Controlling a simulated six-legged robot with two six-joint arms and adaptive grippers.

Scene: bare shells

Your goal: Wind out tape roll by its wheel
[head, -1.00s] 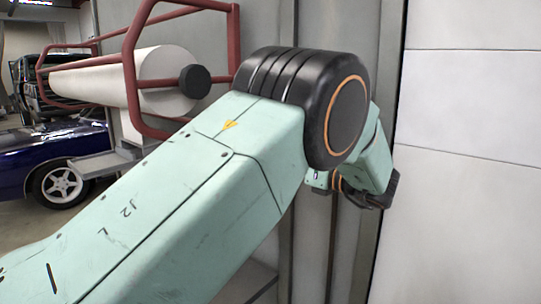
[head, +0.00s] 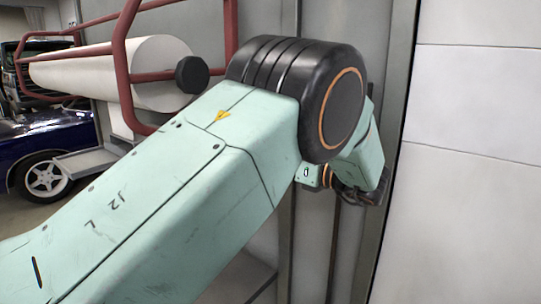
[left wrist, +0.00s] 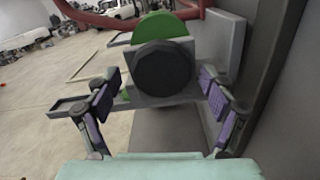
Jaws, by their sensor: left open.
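In the left wrist view a dark, many-sided wheel (left wrist: 163,68) faces me, with a green rounded roll (left wrist: 160,26) behind it on a grey bracket. My left gripper (left wrist: 159,78) is open, its purple-padded fingers on either side of the wheel. Nothing is held, and I cannot tell whether a finger touches the wheel. In the head view my arm hides the green roll and its wheel. Only a dark part of my left gripper (head: 361,194) shows there, beyond the wrist. My right gripper is in neither view.
A big white roll (head: 150,70) with a black end knob (head: 192,75) sits in a red tube frame (head: 125,75) at upper left. Grey wall panels and a post stand close behind my arm. A blue car (head: 45,150) is further back. Open floor shows at left in the wrist view.

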